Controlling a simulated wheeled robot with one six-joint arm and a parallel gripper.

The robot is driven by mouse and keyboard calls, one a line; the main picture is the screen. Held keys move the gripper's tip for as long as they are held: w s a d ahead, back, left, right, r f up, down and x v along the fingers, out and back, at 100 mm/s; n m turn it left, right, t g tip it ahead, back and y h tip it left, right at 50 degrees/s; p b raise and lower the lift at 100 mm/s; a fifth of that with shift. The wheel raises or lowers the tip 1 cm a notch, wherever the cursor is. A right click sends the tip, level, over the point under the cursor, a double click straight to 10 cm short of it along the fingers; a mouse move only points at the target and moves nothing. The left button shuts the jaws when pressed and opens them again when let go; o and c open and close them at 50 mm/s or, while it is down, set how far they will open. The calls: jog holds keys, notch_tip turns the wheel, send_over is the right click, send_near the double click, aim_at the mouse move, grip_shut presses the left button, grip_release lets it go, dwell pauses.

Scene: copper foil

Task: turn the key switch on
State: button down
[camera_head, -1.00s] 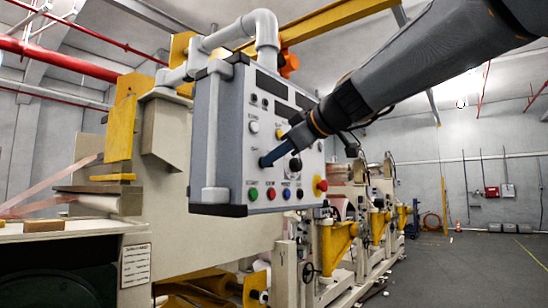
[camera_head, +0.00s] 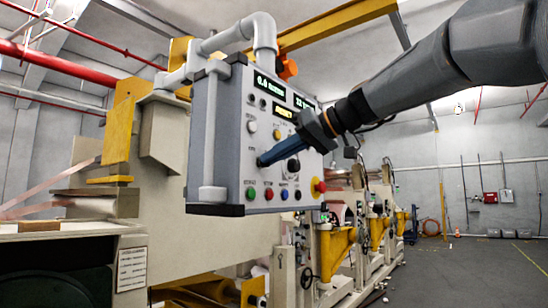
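The grey control box (camera_head: 218,140) hangs from a pipe arm, its button panel (camera_head: 262,178) facing right. My gripper (camera_head: 264,160) comes in from the upper right, its blue fingers ending at the left middle of the panel. The key switch itself cannot be made out; the fingertips cover that spot. From this side I cannot tell whether the fingers are apart or closed on a key. A green display (camera_head: 268,85) and a yellow display (camera_head: 286,113) are lit on the panel.
A row of coloured buttons lies below the fingers, with a green button (camera_head: 251,194) at left. A red emergency knob (camera_head: 320,186) on a yellow base sticks out at lower right. A black knob (camera_head: 293,165) sits close beside the fingers. Floor (camera_head: 470,275) at right is clear.

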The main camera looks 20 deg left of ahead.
jog(key=shift+w+f+m+g+y, duration=0.2)
jog(key=shift+m+g+y, duration=0.3)
jog(key=shift+m, duration=0.4)
jog(key=c, duration=2)
grip_release()
jog(key=b+v, duration=0.1)
jog(key=v, duration=0.6)
jog(key=shift+d+r, duration=0.2)
jog(key=shift+d, duration=0.15)
jog(key=shift+f, duration=0.1)
